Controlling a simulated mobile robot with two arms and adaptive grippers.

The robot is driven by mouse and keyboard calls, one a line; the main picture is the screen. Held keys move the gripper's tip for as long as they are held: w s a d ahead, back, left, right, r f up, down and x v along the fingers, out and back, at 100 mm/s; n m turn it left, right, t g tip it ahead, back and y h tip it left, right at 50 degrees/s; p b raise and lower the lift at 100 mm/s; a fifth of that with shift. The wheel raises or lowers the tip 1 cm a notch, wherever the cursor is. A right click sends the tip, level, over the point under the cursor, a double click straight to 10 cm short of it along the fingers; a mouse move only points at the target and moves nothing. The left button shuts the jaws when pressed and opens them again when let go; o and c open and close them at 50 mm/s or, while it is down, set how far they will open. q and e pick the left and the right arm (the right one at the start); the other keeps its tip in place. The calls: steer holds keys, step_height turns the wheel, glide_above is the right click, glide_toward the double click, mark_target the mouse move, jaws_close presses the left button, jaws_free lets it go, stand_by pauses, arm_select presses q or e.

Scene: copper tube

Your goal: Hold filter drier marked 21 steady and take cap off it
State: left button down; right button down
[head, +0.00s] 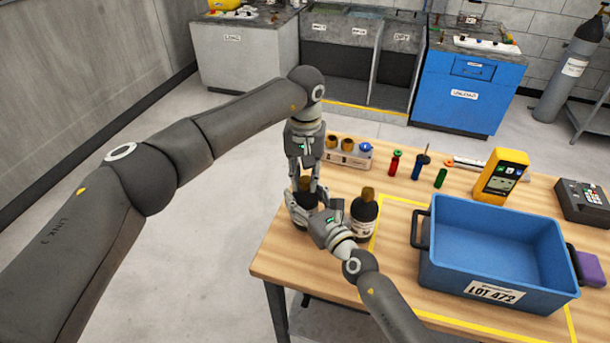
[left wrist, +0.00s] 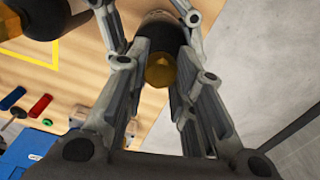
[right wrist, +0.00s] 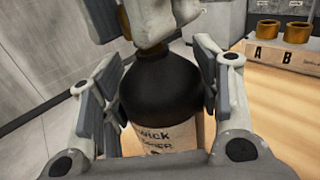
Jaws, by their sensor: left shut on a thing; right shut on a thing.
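A black filter drier (right wrist: 160,85) with a pale label stands upright at the table's left end. Its number cannot be read in these frames. My right gripper (head: 304,210) is shut around its body from the side, as the right wrist view shows. My left gripper (head: 306,182) points straight down above it and is shut on the brass-coloured cap (left wrist: 161,72) at its top. Whether the cap is still seated cannot be told. The fingers hide most of the drier in the head view. A second capped drier (head: 363,218) stands just to the right, apart from the grippers.
A rack (head: 350,160) with brass caps, marked A and B in the right wrist view, stands behind. Several small coloured items, a yellow meter (head: 501,177) and a blue crate (head: 497,284) are to the right. The wooden table (head: 272,262) ends close left of the held drier.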

arm_select(q)
steer(key=n, duration=1.6)
steer(key=shift+n, duration=0.3)
steer(key=n, duration=1.4)
steer(key=shift+r+n, duration=0.1)
steer(key=shift+n, duration=0.2)
steer(key=n, duration=1.4)
steer(key=shift+n, duration=0.4)
steer(key=n, duration=0.9)
steer(key=shift+n, duration=0.4)
steer(key=n, duration=0.4)
steer(key=shift+n, duration=0.3)
